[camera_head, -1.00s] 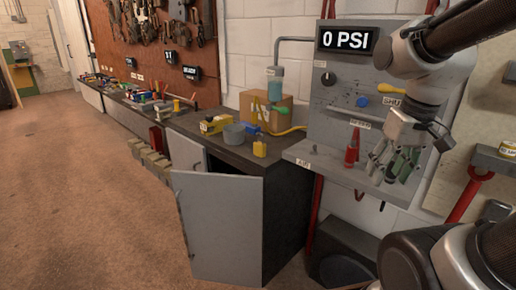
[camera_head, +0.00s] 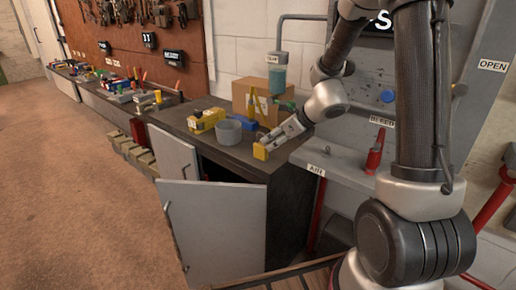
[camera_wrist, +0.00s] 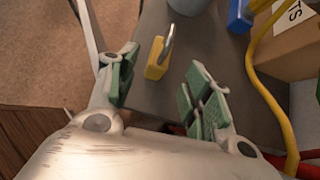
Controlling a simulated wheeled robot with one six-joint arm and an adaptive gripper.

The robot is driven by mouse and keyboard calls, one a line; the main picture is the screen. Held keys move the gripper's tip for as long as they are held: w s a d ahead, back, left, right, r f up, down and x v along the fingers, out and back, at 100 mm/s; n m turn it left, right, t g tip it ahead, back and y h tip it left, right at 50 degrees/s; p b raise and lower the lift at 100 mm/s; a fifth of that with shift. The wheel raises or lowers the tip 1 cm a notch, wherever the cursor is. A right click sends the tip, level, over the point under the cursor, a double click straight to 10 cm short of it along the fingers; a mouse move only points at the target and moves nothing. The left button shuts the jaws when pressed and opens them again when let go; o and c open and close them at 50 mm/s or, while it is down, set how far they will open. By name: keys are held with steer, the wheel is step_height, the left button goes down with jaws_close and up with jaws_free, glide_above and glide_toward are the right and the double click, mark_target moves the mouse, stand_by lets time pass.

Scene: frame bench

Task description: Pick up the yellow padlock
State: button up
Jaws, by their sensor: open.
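The yellow padlock (camera_head: 260,152) stands on the dark bench top near its front corner in the head view. In the wrist view the padlock (camera_wrist: 156,60) shows a yellow body and a grey metal shackle. My gripper (camera_head: 278,143) reaches over the bench corner from the right, close to the padlock and partly overlapping it in the head view. In the wrist view my gripper (camera_wrist: 160,90) is open, with green pads on both fingers. The padlock lies just beyond and between the fingertips, and I see no contact with it.
A grey round container (camera_head: 229,132), a yellow box (camera_head: 206,121) and a cardboard box (camera_head: 243,97) stand on the bench (camera_head: 213,150). A yellow hose (camera_wrist: 272,75) and a blue object (camera_wrist: 239,16) are right of the padlock. A cabinet door (camera_head: 217,228) hangs open below.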

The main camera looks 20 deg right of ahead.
mark_target(261, 147)
steer(key=x, duration=0.8)
steer(key=shift+r, duration=0.15)
jaws_close()
